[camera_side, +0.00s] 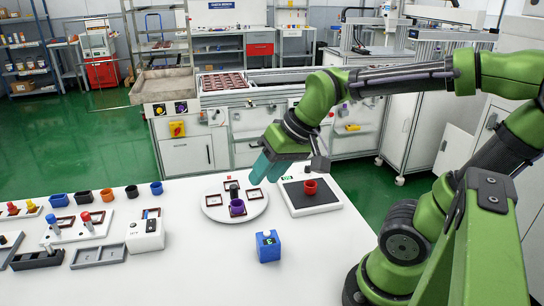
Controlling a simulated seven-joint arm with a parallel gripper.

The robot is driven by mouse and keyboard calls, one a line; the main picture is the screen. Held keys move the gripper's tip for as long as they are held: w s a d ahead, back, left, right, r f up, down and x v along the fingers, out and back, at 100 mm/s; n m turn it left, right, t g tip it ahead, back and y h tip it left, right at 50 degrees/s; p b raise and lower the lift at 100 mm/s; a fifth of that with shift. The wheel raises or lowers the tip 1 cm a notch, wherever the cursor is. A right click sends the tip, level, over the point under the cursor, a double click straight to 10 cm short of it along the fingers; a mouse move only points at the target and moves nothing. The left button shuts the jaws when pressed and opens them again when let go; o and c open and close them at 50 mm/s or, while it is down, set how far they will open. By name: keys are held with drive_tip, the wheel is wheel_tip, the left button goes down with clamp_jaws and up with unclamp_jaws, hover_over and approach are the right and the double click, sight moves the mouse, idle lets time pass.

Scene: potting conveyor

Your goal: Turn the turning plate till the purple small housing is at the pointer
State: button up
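The turning plate (217,212) is a round white disc on the white table, with several dark-framed square spots on it. The purple small housing (237,207) stands upright on the plate's front part. A small dark upright piece (232,186) is near the plate's middle; I cannot tell whether it is a knob. I cannot make out the pointer for certain. My gripper (264,180) has teal fingers pointing down, apart with a gap between them. It hangs above the plate's right back edge, to the right of and above the purple housing, and holds nothing visible.
A red cup (310,187) stands on a black pad (322,207) right of the plate. A blue block (268,248) is in front. Several small cups, a white switch box (146,236) and trays with red and blue pegs stand left. Table room is free left of the blue block.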

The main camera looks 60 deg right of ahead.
drive_tip(key=w+d+f+g, duration=0.1)
drive_tip(key=w+d+g, duration=0.3)
drive_tip(key=w, duration=0.5)
drive_tip(key=n+g+h, duration=0.1)
drive_tip(key=g+h, duration=0.1)
hover_over(234, 186)
wheel_tip(234, 186, down, 3)
wheel_tip(234, 186, down, 17)
drive_tip(key=shift+a+r, duration=0.1)
drive_tip(key=shift+r, duration=0.1)
drive_tip(key=shift+c, duration=0.5)
clamp_jaws()
